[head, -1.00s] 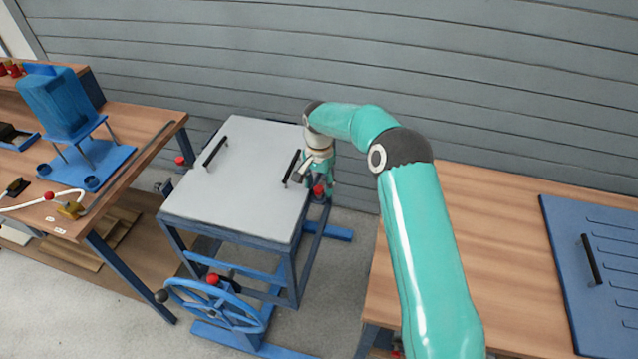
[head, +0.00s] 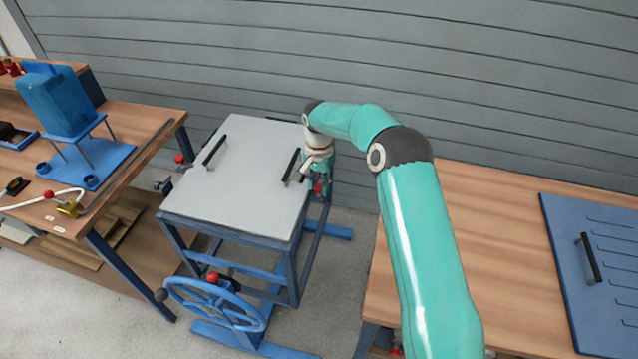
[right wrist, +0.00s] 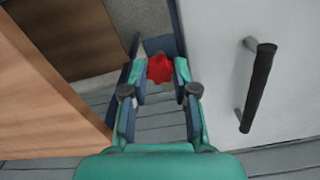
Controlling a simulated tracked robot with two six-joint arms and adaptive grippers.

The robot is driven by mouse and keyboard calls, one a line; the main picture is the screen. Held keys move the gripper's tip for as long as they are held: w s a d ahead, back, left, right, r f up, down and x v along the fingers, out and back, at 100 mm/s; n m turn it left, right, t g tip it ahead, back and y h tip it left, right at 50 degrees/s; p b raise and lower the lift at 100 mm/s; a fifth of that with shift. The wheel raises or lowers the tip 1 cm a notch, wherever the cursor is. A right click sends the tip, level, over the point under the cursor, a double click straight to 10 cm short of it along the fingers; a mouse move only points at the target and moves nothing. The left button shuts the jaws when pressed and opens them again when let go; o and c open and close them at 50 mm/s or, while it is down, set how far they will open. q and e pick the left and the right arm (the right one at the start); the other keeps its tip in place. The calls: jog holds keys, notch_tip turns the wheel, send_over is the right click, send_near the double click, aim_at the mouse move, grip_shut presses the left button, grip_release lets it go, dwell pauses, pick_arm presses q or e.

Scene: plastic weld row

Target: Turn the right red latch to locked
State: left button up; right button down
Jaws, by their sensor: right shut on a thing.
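The right red latch (head: 318,189) is a small red knob at the right side of the grey-topped blue stand (head: 240,160). My right gripper (head: 320,180) reaches down over it beside the stand's right edge. In the right wrist view the red latch (right wrist: 160,68) sits between the two fingertips (right wrist: 160,72), and the gripper is shut on it. The latch's lower part and mount are hidden by the fingers, so I cannot tell its locked or unlocked position. Another red knob (head: 180,159) shows at the stand's left side. My left gripper is not in view.
Black handles (head: 291,164) stand on the grey top, one close to my right gripper. A blue handwheel (head: 215,303) is at the stand's front. A wooden bench (head: 480,230) with a blue panel (head: 600,250) is on the right, a cluttered workbench (head: 150,128) on the left.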

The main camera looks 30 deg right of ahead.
jog(key=n+b, duration=0.1)
jog(key=n, duration=0.7)
jog(key=shift+n, duration=0.3)
jog(key=n, duration=0.4)
jog(key=shift+w+n, duration=0.1)
jog(key=shift+n, duration=0.2)
jog(key=n, duration=0.4)
jog(key=shift+r, duration=0.1)
jog(key=shift+n, duration=0.3)
jog(key=c, duration=0.9)
grip_release()
